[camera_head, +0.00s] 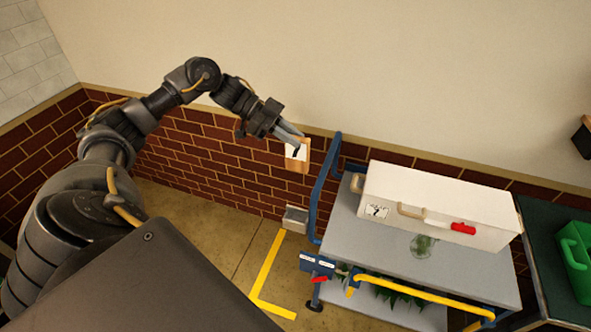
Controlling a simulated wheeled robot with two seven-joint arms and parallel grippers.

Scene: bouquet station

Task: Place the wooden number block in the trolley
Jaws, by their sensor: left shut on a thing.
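The wooden number block (299,155) is a small block with a white face and a dark "7", in the upper middle of the head view. My left gripper (290,137) is shut on it and holds it up in front of the brick wall. The trolley (334,236) stands to the right and lower, with a grey top, blue frame and yellow handle bar. The block is up and left of the trolley, apart from it. My right gripper is not in view.
A white case (440,203) with a number label and a red latch lies on the trolley's top, by a clear glass item (422,246). A green container (576,262) stands on a dark counter (541,235) at right. Yellow tape (262,272) marks the floor.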

